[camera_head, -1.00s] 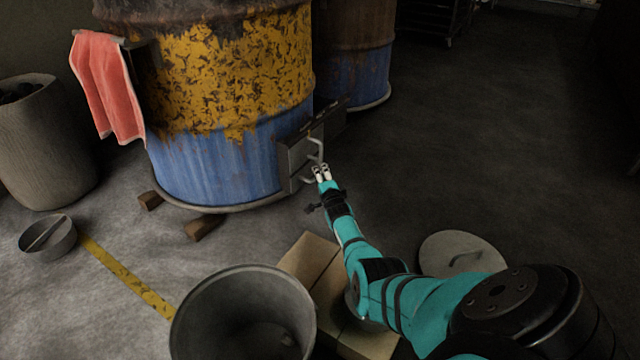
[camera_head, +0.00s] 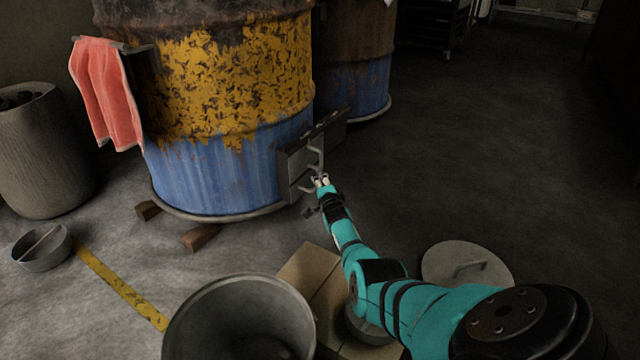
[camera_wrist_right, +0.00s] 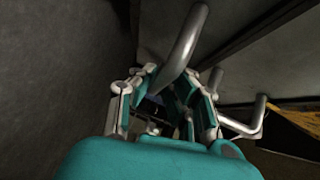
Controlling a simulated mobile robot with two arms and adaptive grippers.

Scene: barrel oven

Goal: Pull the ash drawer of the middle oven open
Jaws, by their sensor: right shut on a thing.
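The middle oven (camera_head: 215,165) is a barrel with worn yellow paint above and blue below. A grey metal front (camera_head: 292,166) stands out from its lower right side, with an upper bent handle (camera_head: 319,156) and a lower handle (camera_head: 304,188). My right gripper (camera_head: 321,179) is at this front, just below the upper handle. In the right wrist view its fingers (camera_wrist_right: 165,95) are shut on a round metal bar (camera_wrist_right: 185,42), which looks like the lower, ash drawer handle. Another handle (camera_wrist_right: 245,125) shows beyond the right finger. I see no clear drawer gap. My left gripper is out of view.
A second barrel (camera_head: 355,65) stands behind. A metal bucket (camera_head: 240,318), cardboard box (camera_head: 308,275) and round lid (camera_head: 465,262) are near my right arm. A pink towel (camera_head: 105,92) hangs at left. Floor to the right is clear.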

